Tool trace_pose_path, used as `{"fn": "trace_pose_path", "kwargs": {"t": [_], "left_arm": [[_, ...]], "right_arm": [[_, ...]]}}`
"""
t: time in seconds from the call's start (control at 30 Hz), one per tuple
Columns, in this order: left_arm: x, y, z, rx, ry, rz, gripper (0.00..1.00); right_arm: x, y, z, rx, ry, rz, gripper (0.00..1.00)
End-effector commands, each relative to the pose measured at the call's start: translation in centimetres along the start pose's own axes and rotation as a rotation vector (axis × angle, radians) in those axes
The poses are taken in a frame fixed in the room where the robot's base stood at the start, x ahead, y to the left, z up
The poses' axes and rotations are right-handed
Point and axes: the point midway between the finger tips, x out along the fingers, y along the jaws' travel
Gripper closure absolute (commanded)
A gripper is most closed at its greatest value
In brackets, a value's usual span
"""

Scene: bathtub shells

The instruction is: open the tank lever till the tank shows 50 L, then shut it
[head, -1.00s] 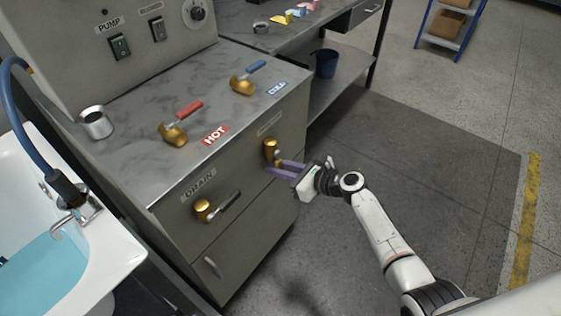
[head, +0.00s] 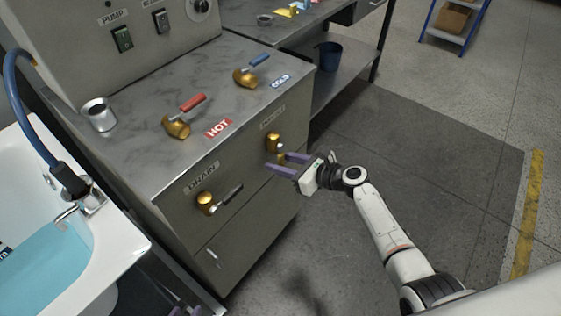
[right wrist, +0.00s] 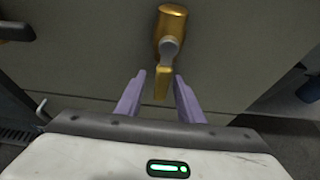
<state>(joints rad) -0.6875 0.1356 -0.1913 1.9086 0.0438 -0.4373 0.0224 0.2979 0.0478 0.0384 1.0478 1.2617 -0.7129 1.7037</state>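A brass valve (head: 273,142) sits on the cabinet front under a small label (head: 271,116) that I cannot read clearly. In the right wrist view its body (right wrist: 172,22) carries a yellow lever (right wrist: 162,85) that hangs down. My right gripper (head: 279,164) is open at this valve. In the right wrist view its purple fingers (right wrist: 159,80) stand on either side of the lever, with gaps visible. No litre reading is visible.
Left of the valve is the DRAIN valve (head: 206,201) with a dark handle. HOT (head: 178,124) and COLD (head: 245,78) valves stand on the counter. A bathtub (head: 105,235) with blue water is at left. The floor at right is clear.

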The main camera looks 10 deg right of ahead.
Motion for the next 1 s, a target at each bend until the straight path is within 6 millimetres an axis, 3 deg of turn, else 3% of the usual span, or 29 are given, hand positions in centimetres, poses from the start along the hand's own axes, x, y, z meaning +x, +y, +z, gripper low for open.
{"fn": "trace_pose_path", "kwargs": {"t": [0.17,0.6,1.0], "left_arm": [[-0.5,0.1,-0.5,0.000,0.001,0.000,0.69],[-1.7,0.2,-1.8,0.000,0.003,0.000,0.69],[-1.8,0.1,-1.9,0.000,0.004,0.000,0.69]], "right_arm": [[-1.4,-0.1,0.1,-0.002,0.001,-0.002,0.66],[-9.2,0.0,0.0,0.000,0.001,0.000,0.66],[-10.3,0.0,0.0,0.001,0.000,0.000,0.66]]}}
